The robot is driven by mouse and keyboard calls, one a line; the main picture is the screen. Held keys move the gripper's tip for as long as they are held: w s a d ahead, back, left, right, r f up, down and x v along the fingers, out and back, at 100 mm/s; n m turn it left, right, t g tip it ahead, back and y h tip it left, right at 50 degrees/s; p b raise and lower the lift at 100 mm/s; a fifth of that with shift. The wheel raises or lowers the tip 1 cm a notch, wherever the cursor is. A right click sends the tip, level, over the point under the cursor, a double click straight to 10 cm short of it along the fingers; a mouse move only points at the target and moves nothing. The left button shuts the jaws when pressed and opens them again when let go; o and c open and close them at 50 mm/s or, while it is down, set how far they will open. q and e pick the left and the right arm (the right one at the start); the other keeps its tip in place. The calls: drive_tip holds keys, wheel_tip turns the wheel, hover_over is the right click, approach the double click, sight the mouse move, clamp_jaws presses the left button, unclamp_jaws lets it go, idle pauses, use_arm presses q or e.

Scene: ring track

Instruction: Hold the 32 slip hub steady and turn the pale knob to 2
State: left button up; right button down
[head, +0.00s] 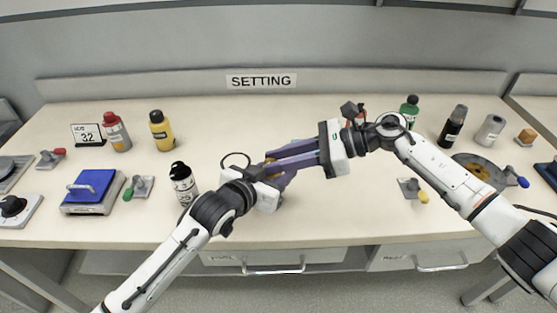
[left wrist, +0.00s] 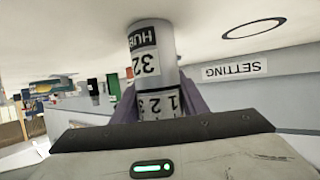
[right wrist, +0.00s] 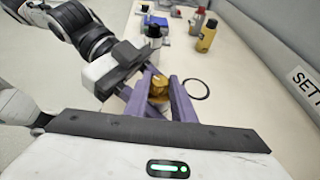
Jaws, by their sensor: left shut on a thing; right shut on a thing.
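The grey-white 32 slip hub (left wrist: 152,45) shows in the left wrist view as a cylinder with upside-down HUB and 32 labels and a band numbered 1, 2, 3. My left gripper (left wrist: 158,100) is shut around it at the numbered band. The knob (right wrist: 158,88) looks amber in the right wrist view, between the purple fingers of my right gripper (right wrist: 160,92), which is shut on it. In the head view the left gripper (head: 277,182) and right gripper (head: 270,163) meet and hide most of the hub. Which number the knob points to cannot be seen.
The SETTING sign (head: 261,81) is on the back wall, and a card reading 32 (head: 88,134) stands at the left. A black-and-white bottle (head: 182,183) stands close to my left gripper. A thin black ring (head: 236,156) lies behind the grippers.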

drive_tip(key=shift+w+f+n+g, duration=0.1)
drive_tip(key=shift+w+n+g, duration=0.05)
drive_tip(key=shift+n+g, duration=0.45)
drive_tip(key=shift+w+f+n+g, duration=0.1)
drive_tip(key=shift+n+g, duration=0.4)
drive_tip(key=shift+g, duration=0.2)
drive_tip(key=shift+d, duration=0.1)
drive_tip(key=c, duration=1.5)
unclamp_jaws()
drive_tip(key=shift+r, duration=0.1)
drive_tip(key=shift+n+g, duration=0.3)
drive_tip(key=v, duration=1.2)
